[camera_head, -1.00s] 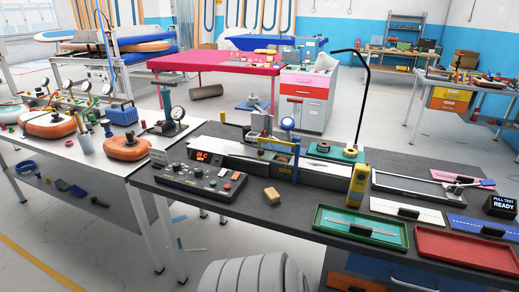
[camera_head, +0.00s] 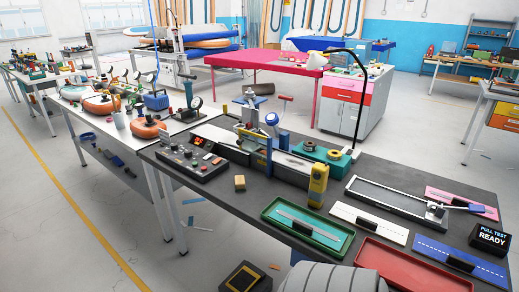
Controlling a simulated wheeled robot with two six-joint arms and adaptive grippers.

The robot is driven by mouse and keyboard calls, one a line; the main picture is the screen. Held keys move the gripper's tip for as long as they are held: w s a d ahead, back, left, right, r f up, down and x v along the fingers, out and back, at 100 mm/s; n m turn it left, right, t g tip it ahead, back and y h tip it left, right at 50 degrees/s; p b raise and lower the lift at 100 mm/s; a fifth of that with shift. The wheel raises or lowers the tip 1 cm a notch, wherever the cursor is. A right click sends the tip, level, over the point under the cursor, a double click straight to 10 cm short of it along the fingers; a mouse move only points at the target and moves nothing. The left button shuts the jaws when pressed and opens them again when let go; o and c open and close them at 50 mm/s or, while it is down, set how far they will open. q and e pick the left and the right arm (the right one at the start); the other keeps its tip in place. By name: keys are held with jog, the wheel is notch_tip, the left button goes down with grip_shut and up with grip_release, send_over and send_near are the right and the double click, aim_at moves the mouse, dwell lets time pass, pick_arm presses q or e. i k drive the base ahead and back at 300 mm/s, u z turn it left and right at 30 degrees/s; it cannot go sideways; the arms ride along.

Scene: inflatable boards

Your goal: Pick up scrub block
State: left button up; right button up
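A small tan-yellow block (camera_head: 240,182), which looks like the scrub block, lies on the dark bench top (camera_head: 205,190) near its front left edge. It sits just right of the control box (camera_head: 191,163) with coloured knobs and a red display. Nothing covers the block and nothing touches it from above. Neither of my grippers shows in the view.
A green tray (camera_head: 268,212), a red tray (camera_head: 405,272) and a yellow device (camera_head: 317,185) stand right of the block. A welding-like fixture (camera_head: 262,150) stands behind it. A white table (camera_head: 85,130) adjoins on the left. Floor (camera_head: 120,215) is open at front left.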

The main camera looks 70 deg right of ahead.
aim_at(239, 183)
jog(key=z, duration=1.7)
